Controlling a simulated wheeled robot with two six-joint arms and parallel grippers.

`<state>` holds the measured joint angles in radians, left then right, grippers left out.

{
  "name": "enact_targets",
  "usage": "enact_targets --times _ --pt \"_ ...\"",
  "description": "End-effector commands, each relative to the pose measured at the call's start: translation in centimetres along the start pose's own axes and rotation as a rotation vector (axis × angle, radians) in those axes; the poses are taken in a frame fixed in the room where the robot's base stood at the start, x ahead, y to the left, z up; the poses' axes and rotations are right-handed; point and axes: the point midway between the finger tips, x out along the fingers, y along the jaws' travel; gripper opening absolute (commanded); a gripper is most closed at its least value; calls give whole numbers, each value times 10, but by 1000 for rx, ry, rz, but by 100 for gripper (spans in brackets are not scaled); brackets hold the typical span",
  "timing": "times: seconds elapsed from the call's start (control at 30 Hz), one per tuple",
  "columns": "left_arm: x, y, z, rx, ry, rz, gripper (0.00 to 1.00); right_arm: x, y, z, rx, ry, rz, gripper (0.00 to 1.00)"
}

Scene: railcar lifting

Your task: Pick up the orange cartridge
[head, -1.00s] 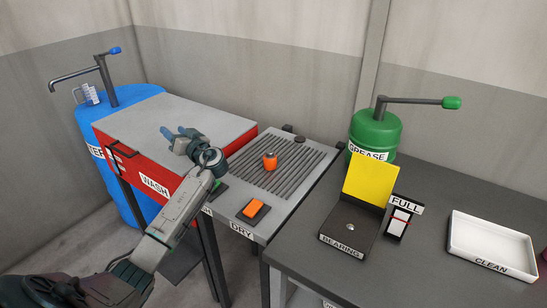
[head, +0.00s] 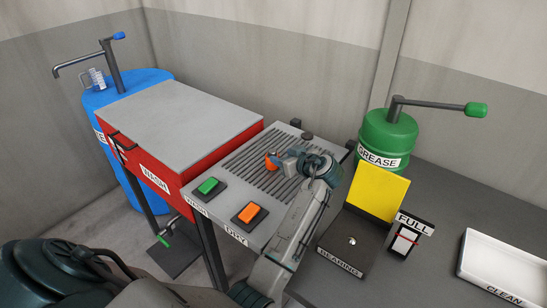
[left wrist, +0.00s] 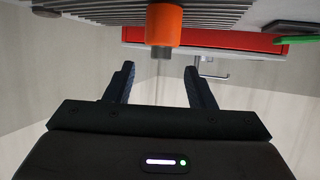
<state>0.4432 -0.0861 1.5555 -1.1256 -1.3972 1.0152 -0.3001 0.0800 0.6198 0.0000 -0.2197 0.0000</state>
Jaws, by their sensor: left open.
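The orange cartridge (head: 270,163) stands on the ribbed top of the dry stand (head: 238,209). In the left wrist view, which looks upside down, the cartridge (left wrist: 164,25) shows at the top edge with a dark grey end. My left gripper (head: 281,162) is just to the right of the cartridge in the head view and partly covers it. In the left wrist view its two fingers (left wrist: 159,68) are spread with nothing between them, and the cartridge appears just beyond the tips. My right gripper is not in view.
A green button (head: 209,187) and an orange button (head: 249,214) sit at the stand's front. The red wash cabinet (head: 170,165) is on the left. The yellow-backed bearing fixture (head: 378,192), green grease drum (head: 387,138) and white clean tray (head: 505,262) are on the right.

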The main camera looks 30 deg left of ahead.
Motion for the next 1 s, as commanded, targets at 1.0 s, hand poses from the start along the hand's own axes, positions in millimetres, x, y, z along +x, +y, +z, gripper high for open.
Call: enact_targets --times 1.0 --pt "71 -1 -3 0 -1 0 26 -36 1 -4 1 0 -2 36"
